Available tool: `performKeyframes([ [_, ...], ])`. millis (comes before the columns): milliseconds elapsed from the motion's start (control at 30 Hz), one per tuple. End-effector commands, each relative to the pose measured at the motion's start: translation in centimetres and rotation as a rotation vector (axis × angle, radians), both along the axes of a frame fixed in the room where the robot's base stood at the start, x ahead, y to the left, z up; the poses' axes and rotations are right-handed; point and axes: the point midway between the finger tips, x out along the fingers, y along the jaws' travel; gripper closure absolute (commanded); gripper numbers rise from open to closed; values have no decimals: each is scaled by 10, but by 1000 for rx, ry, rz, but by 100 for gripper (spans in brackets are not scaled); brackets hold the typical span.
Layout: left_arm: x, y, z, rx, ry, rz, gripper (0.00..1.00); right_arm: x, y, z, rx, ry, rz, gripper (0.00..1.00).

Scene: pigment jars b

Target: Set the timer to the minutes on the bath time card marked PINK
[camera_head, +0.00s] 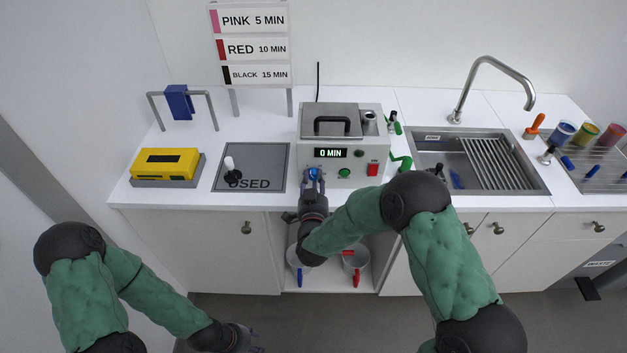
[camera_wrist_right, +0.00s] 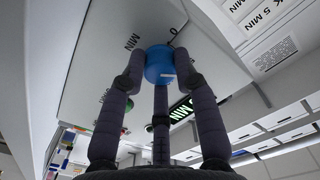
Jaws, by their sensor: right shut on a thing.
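The bath machine (camera_head: 341,130) stands on the counter, and its timer display (camera_head: 330,153) reads 0 MIN. My right gripper (camera_head: 314,179) is at the machine's front, shut on the blue timer knob (camera_head: 313,173). In the right wrist view the fingers hold the blue knob (camera_wrist_right: 159,64) from both sides, with MIN markings on the panel around it. The bath time card (camera_head: 252,44) on the wall side shows PINK 5 MIN, RED 10 MIN and BLACK 15 MIN. My left gripper (camera_head: 243,338) hangs low at the bottom, away from the counter; its fingers are too small to judge.
A green button (camera_head: 344,173) and a red switch (camera_head: 373,169) sit right of the knob. A yellow box (camera_head: 166,162) and a grey USED plate (camera_head: 251,180) lie left. The sink (camera_head: 486,187) and a rack with jars (camera_head: 606,175) are right. Buckets (camera_head: 354,262) stand below.

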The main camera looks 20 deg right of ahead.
Motion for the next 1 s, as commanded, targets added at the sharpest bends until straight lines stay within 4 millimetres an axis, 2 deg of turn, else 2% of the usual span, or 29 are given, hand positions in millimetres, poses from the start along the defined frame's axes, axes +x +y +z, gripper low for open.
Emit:
performKeyframes([
  [33, 0, 0, 0, 0, 0, 0, 60, 4, -2, 9, -1, -22, -4, 100],
  [100, 0, 0, 0, 0, 0, 0, 60, 4, -2, 10, -1, -22, -5, 100],
  [133, 0, 0, 0, 0, 0, 0, 60, 4, -2, 10, -1, -22, -5, 66],
  [200, 0, 0, 0, 0, 0, 0, 60, 4, -2, 9, -1, -21, -5, 47],
  [533, 0, 0, 0, 0, 0, 0, 60, 1, -1, 4, -1, -9, -2, 46],
  [667, 0, 0, 0, 0, 0, 0, 60, -8, 2, 3, -1, -7, -2, 46],
  [1000, 0, 0, 0, 0, 0, 0, 60, -68, 20, 4, -1, -9, 1, 46],
])
